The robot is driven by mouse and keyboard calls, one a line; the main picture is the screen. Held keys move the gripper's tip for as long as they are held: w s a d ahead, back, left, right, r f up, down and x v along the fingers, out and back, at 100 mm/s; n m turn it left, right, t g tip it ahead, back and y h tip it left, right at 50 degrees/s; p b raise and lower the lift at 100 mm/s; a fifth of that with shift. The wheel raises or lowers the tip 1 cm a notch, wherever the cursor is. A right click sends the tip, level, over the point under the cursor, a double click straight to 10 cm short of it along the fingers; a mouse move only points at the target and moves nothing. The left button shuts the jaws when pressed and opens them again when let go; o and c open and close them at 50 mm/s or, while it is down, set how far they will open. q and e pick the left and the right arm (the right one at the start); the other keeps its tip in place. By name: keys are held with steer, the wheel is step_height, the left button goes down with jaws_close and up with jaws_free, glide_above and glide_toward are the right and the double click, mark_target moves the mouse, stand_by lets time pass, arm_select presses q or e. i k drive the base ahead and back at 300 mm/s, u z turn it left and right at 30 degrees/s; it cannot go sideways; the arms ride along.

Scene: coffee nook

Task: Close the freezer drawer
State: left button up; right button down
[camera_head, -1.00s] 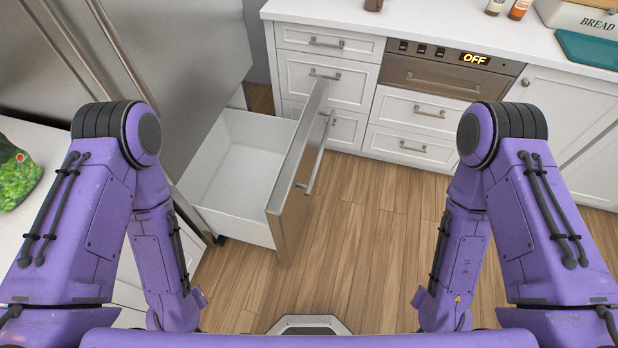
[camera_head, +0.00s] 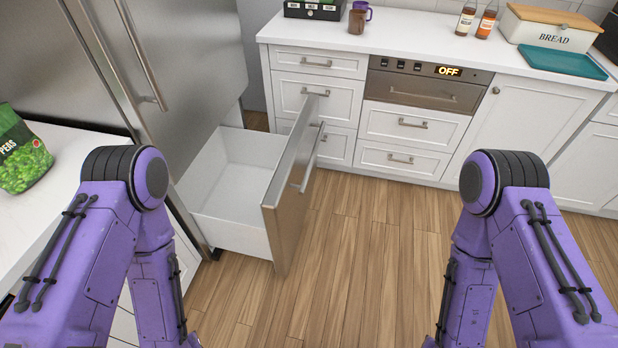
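The freezer drawer (camera_head: 278,215) is pulled out from the bottom of the steel fridge (camera_head: 195,65) at the left. Its white bin (camera_head: 235,180) looks empty, and its steel front panel faces right, with a long bar handle (camera_head: 308,165) on the outer face. My two purple arms come in from the left and right and bend downward at the elbows. Both grippers are below the picture's edge and hidden. Neither arm visibly touches the drawer.
White cabinets and an oven (camera_head: 420,88) showing OFF line the back, with a bread box (camera_head: 550,30) and teal board (camera_head: 562,62) above. The wooden floor (camera_head: 370,250) is clear.

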mark_target(245, 191)
steer(key=z, duration=0.4)
steer(key=i, duration=1.05)
steer(key=u, duration=1.65)
